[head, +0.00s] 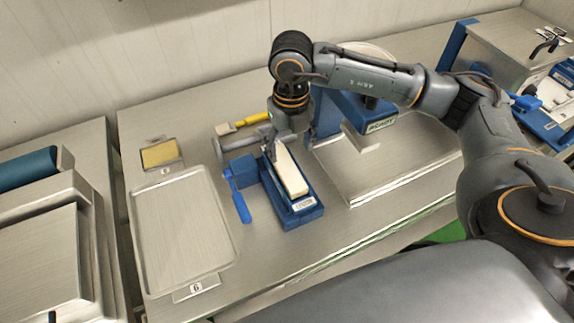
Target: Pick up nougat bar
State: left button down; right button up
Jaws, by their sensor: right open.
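The nougat bar (292,176) is a long cream-coloured block. It lies in a blue holder (305,217) with a small white label on its front end. My right arm reaches in from the right, and my right gripper (270,152) points down at the far end of the bar. Its fingers are open and close to the bar; whether they touch it I cannot tell. The gripper body hides part of the bar's far end. My left gripper is not in view.
An empty metal tray (182,232) lies left of the holder, with a small yellow pad (159,154) behind it. A blue handle (240,196) stands beside the holder. A yellow-handled tool (252,119) lies behind. A metal platform with a blue-framed machine (365,115) stands to the right.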

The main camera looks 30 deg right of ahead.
aim_at(287, 167)
jog(key=shift+w+f, duration=0.1)
jog(key=shift+f, duration=0.4)
jog(key=shift+w+f, duration=0.1)
jog(key=shift+f, duration=0.15)
jog(key=shift+a+f+p, duration=0.3)
jog(key=shift+f+p, duration=0.45)
jog(key=shift+p, duration=0.25)
jog(key=f, duration=0.1)
jog(key=f+p, duration=0.1)
jog(key=shift+s+a+f, duration=0.1)
jog(key=shift+s+f, duration=0.1)
jog(key=shift+f, duration=0.45)
jog(key=shift+w+f, duration=0.1)
jog(key=shift+f, duration=0.1)
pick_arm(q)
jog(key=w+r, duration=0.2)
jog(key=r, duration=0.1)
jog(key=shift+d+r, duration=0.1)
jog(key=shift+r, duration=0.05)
pick_arm(e)
jog(key=c, duration=1.4)
jog(key=shift+o, duration=0.2)
